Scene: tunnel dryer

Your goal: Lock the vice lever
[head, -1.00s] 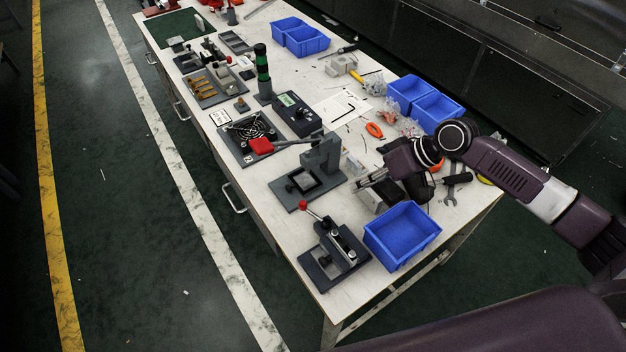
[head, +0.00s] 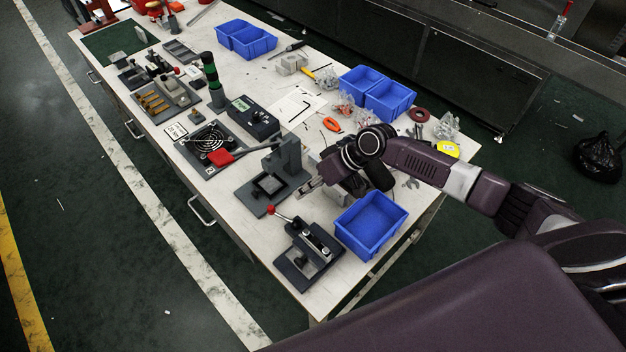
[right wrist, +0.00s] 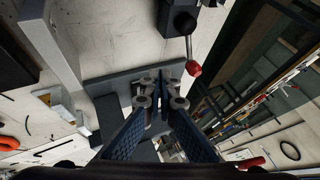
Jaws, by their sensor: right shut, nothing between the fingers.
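The vice (head: 322,262) is a dark grey fixture on a flat base at the near corner of the bench. Its lever ends in a red ball knob (head: 272,210) and points up and left in the head view. In the right wrist view, the red knob (right wrist: 194,70) hangs on a thin rod from a dark block (right wrist: 180,20). My right gripper (head: 306,188) is shut and empty, above the bench behind the vice and beside the grey press (head: 288,158). Its fingertips (right wrist: 160,92) show apart from the knob. My left gripper is not in view.
A blue bin (head: 370,224) stands directly right of the vice. The press has a red-handled arm (head: 220,157) reaching left. A fan plate (head: 208,138) and a dark control box (head: 252,117) stand farther back. Tools and more blue bins (head: 390,100) lie behind my right arm.

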